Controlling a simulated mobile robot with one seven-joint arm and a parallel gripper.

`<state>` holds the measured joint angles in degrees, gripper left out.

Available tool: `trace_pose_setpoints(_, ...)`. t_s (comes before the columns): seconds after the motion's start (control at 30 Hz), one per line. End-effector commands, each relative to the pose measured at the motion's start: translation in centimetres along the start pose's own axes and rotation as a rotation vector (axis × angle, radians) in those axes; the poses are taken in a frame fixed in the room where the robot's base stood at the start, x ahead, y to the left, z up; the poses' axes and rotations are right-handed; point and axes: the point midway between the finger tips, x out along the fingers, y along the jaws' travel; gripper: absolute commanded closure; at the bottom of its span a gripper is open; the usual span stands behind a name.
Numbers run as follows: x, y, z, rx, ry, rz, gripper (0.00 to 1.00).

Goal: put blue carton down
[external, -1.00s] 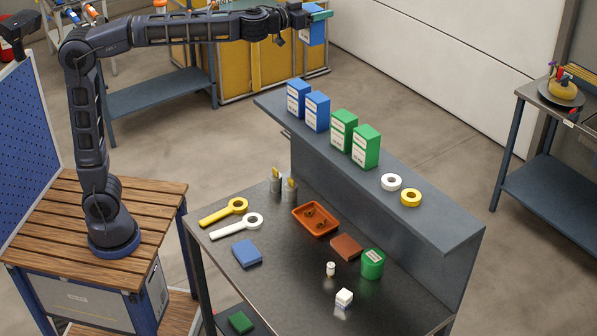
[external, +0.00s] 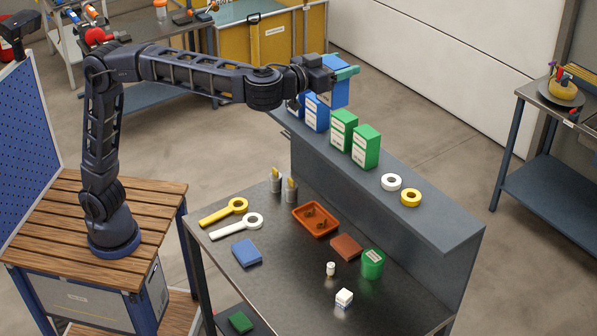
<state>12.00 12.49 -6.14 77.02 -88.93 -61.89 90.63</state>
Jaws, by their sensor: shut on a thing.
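My gripper (external: 347,73) is shut on a blue carton (external: 336,93), above the far left end of the grey raised shelf.
Two green cartons (external: 343,130) stand on the shelf (external: 435,222) to the right, then a white tape roll (external: 391,182) and a yellow tape roll (external: 411,197). The lower bench (external: 290,270) holds an orange tray (external: 316,219), magnifier-shaped tools and small blocks.

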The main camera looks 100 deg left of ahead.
Motion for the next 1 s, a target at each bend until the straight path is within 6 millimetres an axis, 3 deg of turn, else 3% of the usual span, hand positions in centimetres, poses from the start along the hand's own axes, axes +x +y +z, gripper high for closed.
trace_pose_setpoints(0.03,-1.5,1.6,0.3,0.001,-0.001,0.004,0.63)
trace_pose_setpoints(0.2,-6.2,5.6,1.2,0.001,-0.001,-0.004,0.63)
trace_pose_setpoints(0.5,-11.7,9.3,2.3,-0.001,0.000,-0.013,0.63)
trace_pose_setpoints(0.77,-15.3,11.3,3.1,0.000,0.000,-0.016,0.63)
trace_pose_setpoints(1.0,-15.4,11.3,7.6,0.004,0.000,-0.018,0.63)
